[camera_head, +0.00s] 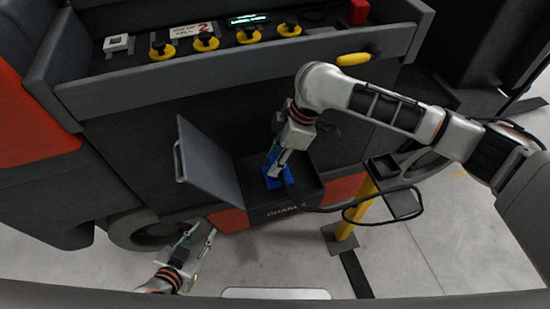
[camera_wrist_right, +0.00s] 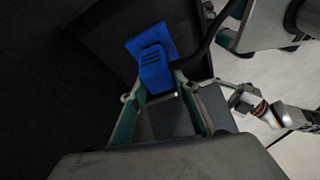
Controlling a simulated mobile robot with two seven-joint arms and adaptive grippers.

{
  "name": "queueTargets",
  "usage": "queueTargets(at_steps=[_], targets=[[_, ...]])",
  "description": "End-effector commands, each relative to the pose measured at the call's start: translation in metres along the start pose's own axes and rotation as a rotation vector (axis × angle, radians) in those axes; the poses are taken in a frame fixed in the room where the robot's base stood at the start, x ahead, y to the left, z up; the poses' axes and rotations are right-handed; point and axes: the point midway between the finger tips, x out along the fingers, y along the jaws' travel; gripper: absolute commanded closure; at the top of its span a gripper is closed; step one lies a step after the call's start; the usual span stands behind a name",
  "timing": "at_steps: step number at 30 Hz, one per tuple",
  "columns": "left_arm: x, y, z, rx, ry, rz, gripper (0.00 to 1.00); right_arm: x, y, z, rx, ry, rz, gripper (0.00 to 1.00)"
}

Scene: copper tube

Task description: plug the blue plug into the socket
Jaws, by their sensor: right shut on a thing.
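The blue plug (camera_wrist_right: 155,68) sits between the fingers of my right gripper (camera_wrist_right: 158,92), which is shut on it. In the head view my right gripper (camera_head: 278,158) reaches down into the open compartment of the machine. A flat blue square (camera_head: 285,181) shows under the fingertips; in the wrist view a blue square (camera_wrist_right: 152,40) lies just beyond the plug, and it looks like the socket's face. The plug looks close to it, but I cannot tell whether it is inserted. My left gripper (camera_head: 198,240) is open and empty, low in front of the machine.
The compartment's grey lid (camera_head: 208,165) stands open at the left. A black cable (camera_head: 385,218) loops right toward a yellow post (camera_head: 357,208) with a dark holder. Above, a tray (camera_head: 240,62) holds several yellow-and-black knobs.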

Motion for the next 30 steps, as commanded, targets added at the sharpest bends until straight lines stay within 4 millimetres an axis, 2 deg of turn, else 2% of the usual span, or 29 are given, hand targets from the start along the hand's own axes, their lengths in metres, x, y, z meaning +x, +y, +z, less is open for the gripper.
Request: queueTargets(at_steps=[9, 30], targets=[[0.0019, -0.0047, -0.0137, 0.004, 0.019, -0.006, 0.75, -0.0002, -0.0007, -0.0009, -0.001, 0.002, 0.0, 1.0], [-0.0036, -0.0016, -0.0047, 0.001, 0.002, -0.002, 0.75, -0.0005, -0.0007, -0.0011, -0.001, 0.002, 0.0, 1.0]])
